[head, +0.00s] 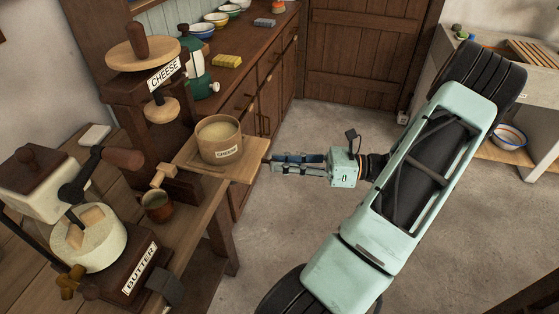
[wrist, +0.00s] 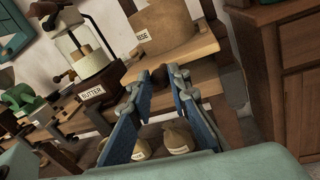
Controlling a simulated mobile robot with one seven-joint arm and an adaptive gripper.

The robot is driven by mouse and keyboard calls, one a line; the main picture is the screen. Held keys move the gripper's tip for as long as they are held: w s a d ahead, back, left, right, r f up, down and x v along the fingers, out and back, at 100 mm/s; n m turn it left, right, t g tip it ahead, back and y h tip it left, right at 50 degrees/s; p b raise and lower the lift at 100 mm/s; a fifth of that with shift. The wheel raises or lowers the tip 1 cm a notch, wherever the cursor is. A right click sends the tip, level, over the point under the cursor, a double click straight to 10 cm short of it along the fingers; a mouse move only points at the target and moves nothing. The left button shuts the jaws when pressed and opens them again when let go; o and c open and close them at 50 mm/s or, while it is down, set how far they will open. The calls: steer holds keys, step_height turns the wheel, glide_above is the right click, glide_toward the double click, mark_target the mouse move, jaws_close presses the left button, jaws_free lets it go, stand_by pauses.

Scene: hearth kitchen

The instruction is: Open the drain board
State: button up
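The drain board (head: 252,154) is a pale wooden board jutting out under the cheese press (head: 142,62). A round mould labelled CHEESE (head: 219,141) sits on it. The board (wrist: 205,48) and mould (wrist: 168,26) also show in the wrist view, ahead of my gripper. My gripper (head: 270,162) is level with the board's right edge, its blue fingers pointing at it. In the wrist view the fingers (wrist: 162,78) stand apart, with a small dark shape, perhaps a knob, between their tips near the board's edge. I cannot tell whether they touch it.
A butter churn (head: 88,240) and a brown mug (head: 157,206) stand on the bench in front of the press. A long wooden counter (head: 232,85) with bowls runs behind. A stone sink (head: 500,75) is at the right. The floor (head: 340,125) around my arm is clear.

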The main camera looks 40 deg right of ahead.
steer(key=o, duration=0.4)
steer(key=v, duration=1.2)
